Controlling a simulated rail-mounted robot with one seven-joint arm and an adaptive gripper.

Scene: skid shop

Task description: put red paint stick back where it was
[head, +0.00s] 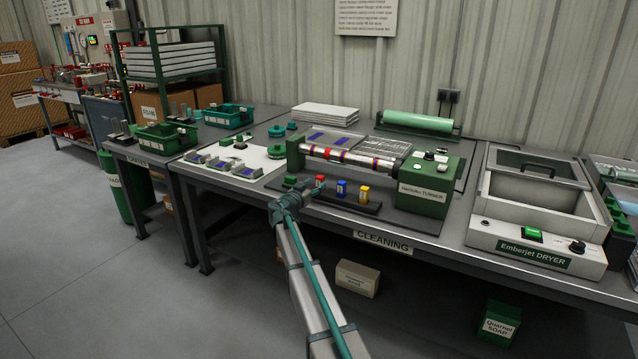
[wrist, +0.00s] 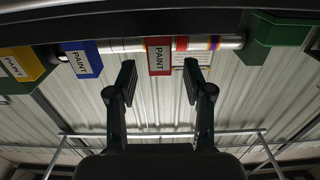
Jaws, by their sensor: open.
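The red paint stick (head: 320,181) shows as a small red block at the left of the paint row, just beyond my gripper (head: 302,190). In the wrist view, the red paint stick (wrist: 159,55) has a white PAINT label and lies between the lines of my two fingers (wrist: 158,82). The fingers are apart, with a gap on each side of it. The blue paint stick (head: 341,188) and the yellow paint stick (head: 364,194) stand to its right on the dark holder strip (head: 375,208). The red stick's base is hidden by my gripper, so I cannot tell how it is seated.
Behind the row is a green tumbler (head: 425,182) with a banded metal roller (head: 345,155). A white board (head: 262,160) with small parts lies left. The dryer (head: 535,215) stands right. The bench's front edge (head: 450,252) runs below; the floor in front is mostly clear.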

